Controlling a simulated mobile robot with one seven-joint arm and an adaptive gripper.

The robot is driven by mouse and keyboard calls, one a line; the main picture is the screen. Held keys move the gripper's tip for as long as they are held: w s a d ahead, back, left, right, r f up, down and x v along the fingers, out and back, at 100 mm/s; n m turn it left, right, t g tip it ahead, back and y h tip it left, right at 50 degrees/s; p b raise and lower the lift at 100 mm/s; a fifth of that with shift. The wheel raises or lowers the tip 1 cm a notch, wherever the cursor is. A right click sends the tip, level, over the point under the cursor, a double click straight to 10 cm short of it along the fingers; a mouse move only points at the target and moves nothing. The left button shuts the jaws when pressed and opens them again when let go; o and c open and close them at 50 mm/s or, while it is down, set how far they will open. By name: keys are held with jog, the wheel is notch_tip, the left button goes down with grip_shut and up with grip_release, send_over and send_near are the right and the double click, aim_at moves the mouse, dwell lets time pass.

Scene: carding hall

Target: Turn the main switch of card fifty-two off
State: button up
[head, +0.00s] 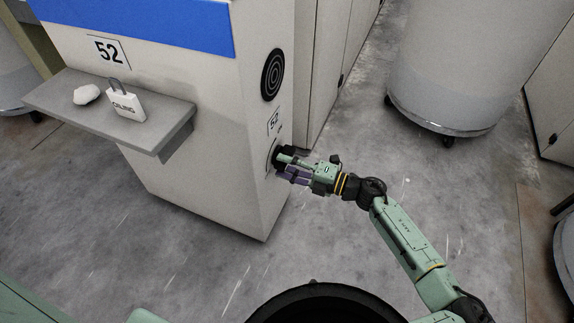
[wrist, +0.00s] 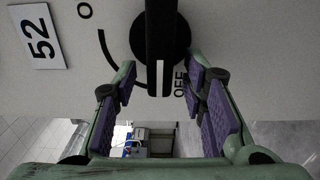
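The main switch is a black rotary knob (wrist: 160,45) on the side panel of the card marked 52.
A grey shelf (head: 150,135) on the card's front holds a white padlock-shaped block (head: 125,103) and a pale lump (head: 87,94). A round black vent (head: 272,75) is above the switch. A large wheeled can (head: 450,70) stands at the back right. Floor between is clear.

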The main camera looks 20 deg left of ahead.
jog(key=d, duration=1.2)
jog(key=shift+s, duration=0.2)
